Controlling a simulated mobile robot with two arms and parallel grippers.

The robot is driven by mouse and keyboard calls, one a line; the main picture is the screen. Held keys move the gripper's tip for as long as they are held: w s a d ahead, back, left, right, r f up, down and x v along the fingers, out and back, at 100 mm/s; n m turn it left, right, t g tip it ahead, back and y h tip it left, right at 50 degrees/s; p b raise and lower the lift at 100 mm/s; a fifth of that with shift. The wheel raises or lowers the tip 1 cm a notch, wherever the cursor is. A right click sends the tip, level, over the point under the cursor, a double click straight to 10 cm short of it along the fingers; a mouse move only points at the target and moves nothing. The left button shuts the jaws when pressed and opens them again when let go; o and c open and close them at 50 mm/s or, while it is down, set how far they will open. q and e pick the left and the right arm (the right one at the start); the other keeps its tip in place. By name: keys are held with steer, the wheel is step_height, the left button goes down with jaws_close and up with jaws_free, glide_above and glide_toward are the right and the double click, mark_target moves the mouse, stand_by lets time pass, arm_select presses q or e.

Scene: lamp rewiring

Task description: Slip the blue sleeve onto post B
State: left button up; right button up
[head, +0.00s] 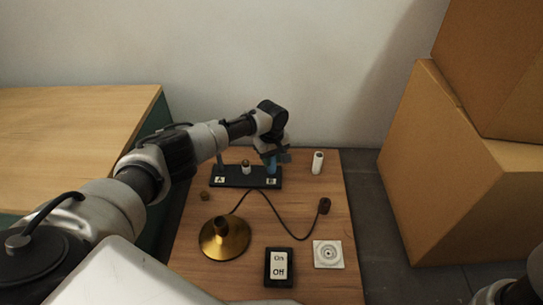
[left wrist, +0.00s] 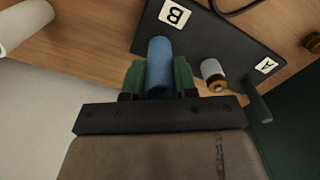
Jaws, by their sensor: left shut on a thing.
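The blue sleeve (head: 271,167) stands upright at the B end of the black two-post base (head: 232,183), just behind the B label. My left gripper (head: 272,156) is shut on the sleeve from above and behind. In the left wrist view the blue sleeve (left wrist: 159,65) sits between the green fingers of the left gripper (left wrist: 159,80), over the black base (left wrist: 205,32). Post B itself is hidden, so I cannot tell whether the sleeve is around it or how far down it is. My right gripper is out of view.
A white cylinder with a brass end (head: 246,168) stands mid-base; a bare post (head: 220,160) stands at A. A white tube (head: 318,162) is right of the base. A brass lamp foot (head: 225,238), cord, switch (head: 279,267) and white plate (head: 328,254) lie in front. Cardboard boxes (head: 440,170) stand right.

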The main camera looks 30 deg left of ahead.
arm_select(q)
steer(key=shift+f, duration=0.1)
stand_by(0.7)
steer(key=o, duration=1)
